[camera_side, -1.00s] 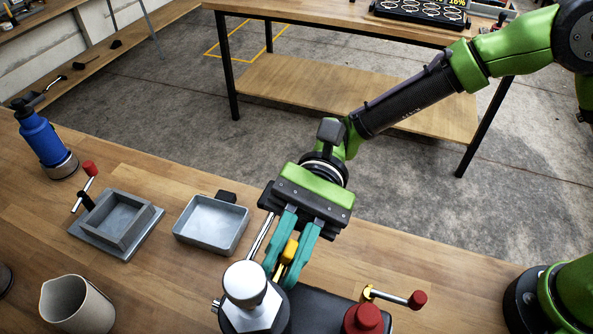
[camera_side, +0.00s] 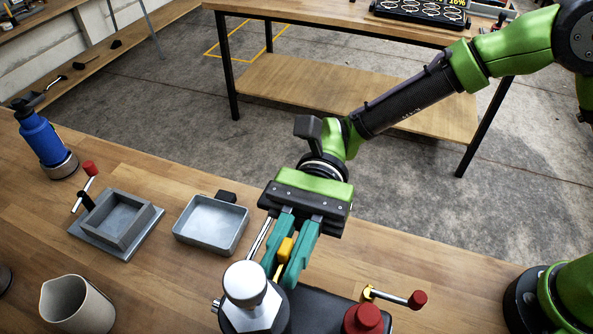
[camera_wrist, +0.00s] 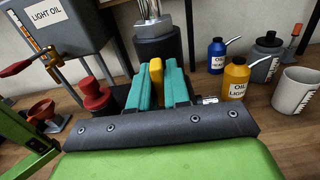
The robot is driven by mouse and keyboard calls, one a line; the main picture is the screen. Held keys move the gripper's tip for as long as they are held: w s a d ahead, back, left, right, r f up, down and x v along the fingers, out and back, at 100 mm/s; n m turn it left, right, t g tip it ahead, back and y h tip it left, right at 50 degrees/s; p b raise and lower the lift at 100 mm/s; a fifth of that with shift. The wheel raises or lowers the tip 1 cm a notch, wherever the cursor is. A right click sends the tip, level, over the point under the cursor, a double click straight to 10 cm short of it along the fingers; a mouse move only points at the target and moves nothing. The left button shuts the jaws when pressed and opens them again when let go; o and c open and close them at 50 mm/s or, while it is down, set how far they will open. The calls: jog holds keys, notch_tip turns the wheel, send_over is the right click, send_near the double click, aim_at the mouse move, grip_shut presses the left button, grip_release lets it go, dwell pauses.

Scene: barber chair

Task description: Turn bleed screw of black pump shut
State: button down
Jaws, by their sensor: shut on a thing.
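The black pump (camera_side: 318,312) stands at the bottom of the side view, with a silver round cap and hex collar (camera_side: 247,285) at its left. A small yellow piece, apparently the bleed screw's handle (camera_side: 285,251), sits between my teal fingers. My gripper (camera_side: 281,278) points down beside the silver cap and is shut on this piece. In the wrist view, the yellow piece (camera_wrist: 156,80) shows upright between the fingers of my gripper (camera_wrist: 157,88). The fingertips and the screw's lower end are partly hidden.
A red knob (camera_side: 363,320) and a red-tipped lever (camera_side: 417,300) stand close at the right. A grey tray (camera_side: 212,226), a square grey fixture (camera_side: 117,222) and a beige jug (camera_side: 76,305) are left. Oil bottles (camera_wrist: 237,78) show in the wrist view.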

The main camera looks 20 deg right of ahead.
jog(key=c, duration=1.2)
grip_release()
jog(key=v, duration=1.7)
jog(key=shift+r, duration=0.1)
